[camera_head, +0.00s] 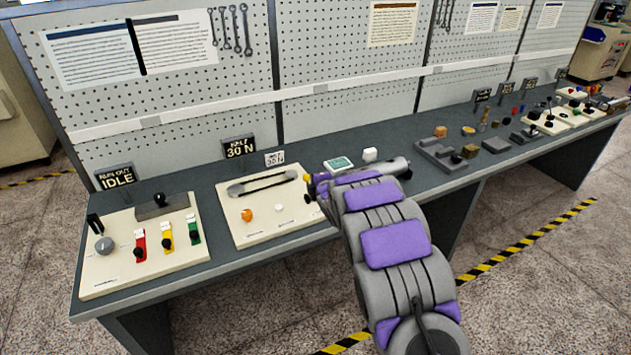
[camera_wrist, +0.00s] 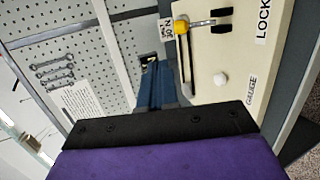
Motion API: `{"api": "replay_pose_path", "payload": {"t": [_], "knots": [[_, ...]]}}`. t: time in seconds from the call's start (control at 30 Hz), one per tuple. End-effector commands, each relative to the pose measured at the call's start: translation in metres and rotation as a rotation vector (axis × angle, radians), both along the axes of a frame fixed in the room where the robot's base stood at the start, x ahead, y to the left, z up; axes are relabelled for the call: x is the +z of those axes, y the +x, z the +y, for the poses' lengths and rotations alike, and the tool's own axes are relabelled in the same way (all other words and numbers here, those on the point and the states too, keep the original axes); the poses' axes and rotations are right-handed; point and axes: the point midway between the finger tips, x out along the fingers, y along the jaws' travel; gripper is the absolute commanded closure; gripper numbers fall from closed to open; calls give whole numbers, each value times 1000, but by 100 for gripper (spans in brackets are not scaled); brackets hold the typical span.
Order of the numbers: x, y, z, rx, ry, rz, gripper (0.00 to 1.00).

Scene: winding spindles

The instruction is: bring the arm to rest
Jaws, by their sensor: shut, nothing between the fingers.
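My arm (camera_head: 395,240) reaches from the lower right of the head view up to the bench, over the right edge of the middle cream panel. Its far end is partly hidden behind the arm's own links, and the jaws are not clear there. In the wrist view my gripper (camera_wrist: 153,75) shows as narrow blue-grey fingers beyond the black and purple housing. The fingers are shut with nothing held. They point toward the strip of bench between the pegboard and the cream panel (camera_wrist: 240,50).
The bench (camera_head: 225,270) carries a left panel (camera_head: 125,285) with coloured switches, and the middle panel (camera_head: 250,232) with small knobs. Blocks and more panels lie right. A pegboard (camera_head: 210,90) stands behind; floor is open in front.

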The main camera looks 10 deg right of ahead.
Motion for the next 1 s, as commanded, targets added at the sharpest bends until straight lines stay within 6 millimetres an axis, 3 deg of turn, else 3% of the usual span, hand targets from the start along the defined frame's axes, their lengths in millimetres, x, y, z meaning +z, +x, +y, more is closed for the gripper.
{"api": "replay_pose_path", "payload": {"t": [0.2, 0.37, 0.67, 1.0], "knots": [[5, -6, -5, -28, 15, 27, 100], [25, -34, -26, -140, 87, 126, 100], [57, -133, -63, -458, 298, 376, 100], [81, -281, -75, -835, 543, 631, 100]]}}
